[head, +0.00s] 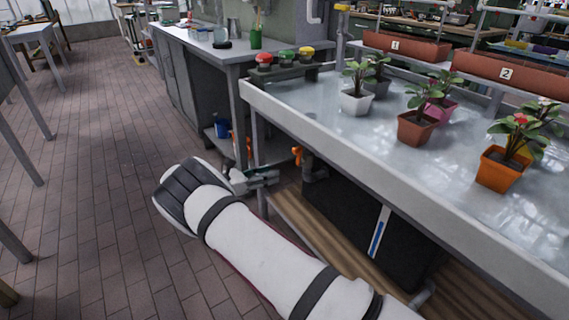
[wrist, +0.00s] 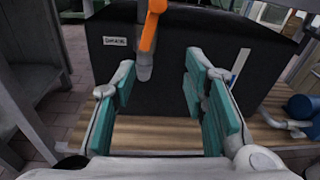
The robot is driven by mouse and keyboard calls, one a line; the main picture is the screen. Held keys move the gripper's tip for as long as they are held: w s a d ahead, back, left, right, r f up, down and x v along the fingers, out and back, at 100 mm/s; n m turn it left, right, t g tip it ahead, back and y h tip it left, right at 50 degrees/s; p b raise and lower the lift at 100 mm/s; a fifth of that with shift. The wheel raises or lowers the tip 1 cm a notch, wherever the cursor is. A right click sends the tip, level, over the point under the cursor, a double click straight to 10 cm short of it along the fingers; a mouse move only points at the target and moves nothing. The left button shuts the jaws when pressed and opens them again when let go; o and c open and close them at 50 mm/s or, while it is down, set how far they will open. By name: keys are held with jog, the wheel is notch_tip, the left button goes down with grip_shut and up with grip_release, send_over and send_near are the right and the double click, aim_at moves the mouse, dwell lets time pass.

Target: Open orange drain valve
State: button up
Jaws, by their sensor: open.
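The orange drain valve handle (wrist: 152,28) stands near upright at the top of the wrist view, above a grey pipe end (wrist: 144,68). In the head view the orange handle (head: 297,155) shows small under the flooded table's near left corner, just right of my gripper (head: 264,178). In the wrist view my gripper (wrist: 160,95) is open, with teal pads apart on the left and right. The handle and pipe appear between and beyond the fingers, nearer the left one. I see no contact with the handle. The handle's upper end is cut off by the wrist frame.
A black tank (wrist: 185,50) with a small label stands behind the valve on a wooden slatted shelf (wrist: 150,132). A table leg (head: 258,140) is close to my gripper. The flooded table (head: 340,125) holds several potted plants. The tiled floor at left is clear.

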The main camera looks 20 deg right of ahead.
aim_at(294, 153)
jog(key=w+d+r+t+h+b, duration=0.1)
jog(key=d, duration=0.2)
jog(key=w+d+r+t+h+b, duration=0.1)
jog(key=d+h+b, duration=0.1)
jog(key=d, duration=0.1)
jog(key=w+d+r+h+b, duration=0.1)
jog(key=d+h, duration=0.1)
jog(key=d, duration=0.1)
jog(key=shift+d+r+t, duration=0.1)
jog(key=shift+r+t, duration=0.3)
jog(key=shift+c, duration=0.2)
grip_shut()
